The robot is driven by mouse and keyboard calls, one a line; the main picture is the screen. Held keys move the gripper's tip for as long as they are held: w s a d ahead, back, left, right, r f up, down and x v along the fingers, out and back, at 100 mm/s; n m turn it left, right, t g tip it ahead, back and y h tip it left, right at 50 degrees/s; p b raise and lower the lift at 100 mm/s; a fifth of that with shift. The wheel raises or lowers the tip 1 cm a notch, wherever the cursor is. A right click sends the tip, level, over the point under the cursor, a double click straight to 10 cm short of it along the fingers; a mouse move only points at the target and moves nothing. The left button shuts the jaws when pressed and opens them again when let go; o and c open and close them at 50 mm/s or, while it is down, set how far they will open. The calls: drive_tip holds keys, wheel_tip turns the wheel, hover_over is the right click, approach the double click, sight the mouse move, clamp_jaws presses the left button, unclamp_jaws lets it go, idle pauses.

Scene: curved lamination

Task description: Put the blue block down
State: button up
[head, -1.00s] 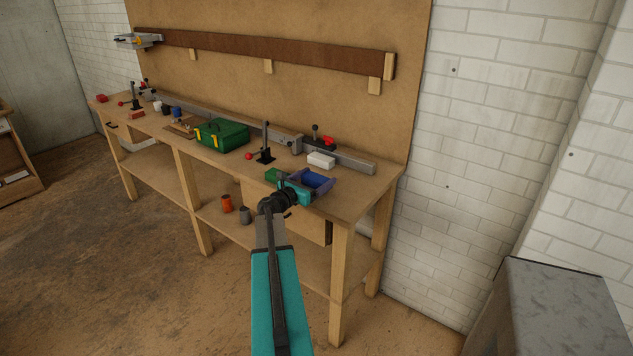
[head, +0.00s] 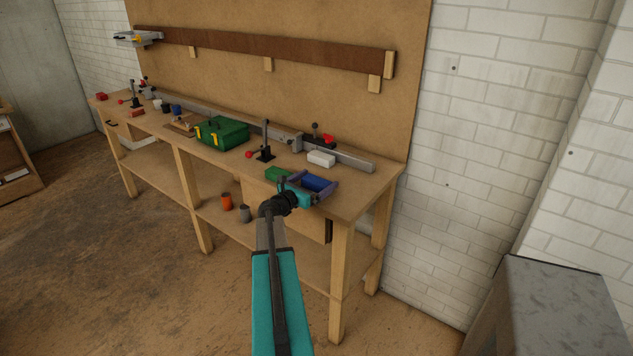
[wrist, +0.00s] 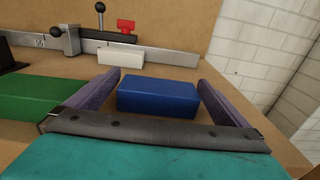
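The blue block (wrist: 158,97) rests on the wooden workbench top (head: 348,205). It also shows in the head view (head: 317,183), near the bench's front right corner. My gripper (head: 322,187) is open around it, with one purple finger on each side. In the wrist view my gripper (wrist: 162,85) shows narrow gaps between the fingers and the block. The block's underside is hidden.
A green block (head: 278,174) lies just left of my gripper. A white block (head: 321,158) sits behind, before a grey metal rail (head: 352,162). A green toolbox (head: 222,133) stands farther left. The bench's right edge is close.

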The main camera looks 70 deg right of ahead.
drive_tip(key=shift+r, duration=0.1)
drive_tip(key=b+v, duration=0.2)
drive_tip(key=v, duration=1)
idle(0.9)
